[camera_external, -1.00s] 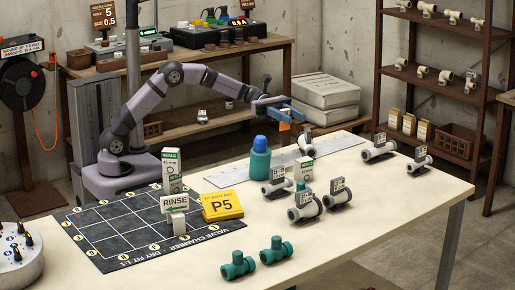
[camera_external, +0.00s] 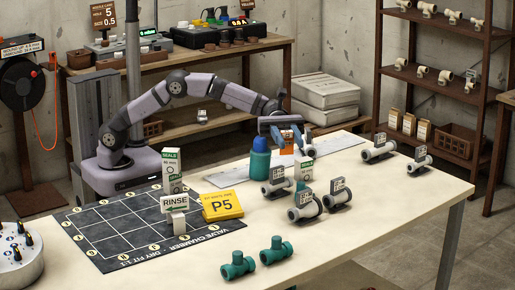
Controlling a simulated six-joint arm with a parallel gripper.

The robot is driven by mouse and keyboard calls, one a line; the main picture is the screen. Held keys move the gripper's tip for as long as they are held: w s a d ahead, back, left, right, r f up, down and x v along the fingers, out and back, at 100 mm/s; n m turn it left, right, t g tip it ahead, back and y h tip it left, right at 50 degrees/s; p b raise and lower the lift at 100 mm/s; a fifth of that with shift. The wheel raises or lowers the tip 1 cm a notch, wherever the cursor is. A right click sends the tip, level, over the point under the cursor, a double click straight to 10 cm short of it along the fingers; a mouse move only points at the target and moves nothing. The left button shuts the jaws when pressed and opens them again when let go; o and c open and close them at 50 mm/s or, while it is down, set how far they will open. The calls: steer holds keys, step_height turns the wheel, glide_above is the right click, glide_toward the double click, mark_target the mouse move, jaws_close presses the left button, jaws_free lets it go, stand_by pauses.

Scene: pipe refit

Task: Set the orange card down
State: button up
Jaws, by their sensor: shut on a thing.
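The orange card (camera_external: 287,139) is small and hangs upright between the fingers of my gripper (camera_external: 286,146). My gripper points down and is shut on the card, over the long pale strip (camera_external: 232,170) at the back of the table. The gripper is behind and to the right of the teal bottle with the blue cap (camera_external: 260,160). Whether the card's lower edge touches the strip cannot be told. A grey pipe fitting beside the gripper is partly hidden by it.
More fittings (camera_external: 378,150) are at right. A dark grid mat (camera_external: 110,225), yellow P5 block (camera_external: 222,206) and green fittings (camera_external: 237,265) lie nearer. The front right table is clear.

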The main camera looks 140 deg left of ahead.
steer(key=w+d+m+g+h+p, duration=0.15)
steer(key=w+d, duration=0.35)
steer(key=d, duration=0.7)
steer(key=w+d+m+g+h, duration=0.25)
steer(key=w+d, duration=0.25)
steer(key=d, duration=0.7)
step_height(320, 180, down, 8)
steer(key=t, duration=0.1)
steer(key=shift+a+r+n, duration=0.2)
steer(key=shift+a+n, duration=0.1)
steer(key=shift+a, duration=0.05)
steer(key=shift+s+f, duration=0.15)
steer(key=shift+f, duration=0.05)
steer(key=shift+f+b, duration=1.85)
steer(key=shift+f, duration=1.35)
steer(key=shift+f+b, duration=0.4)
steer(key=shift+f, duration=0.15)
steer(key=o, duration=1.1)
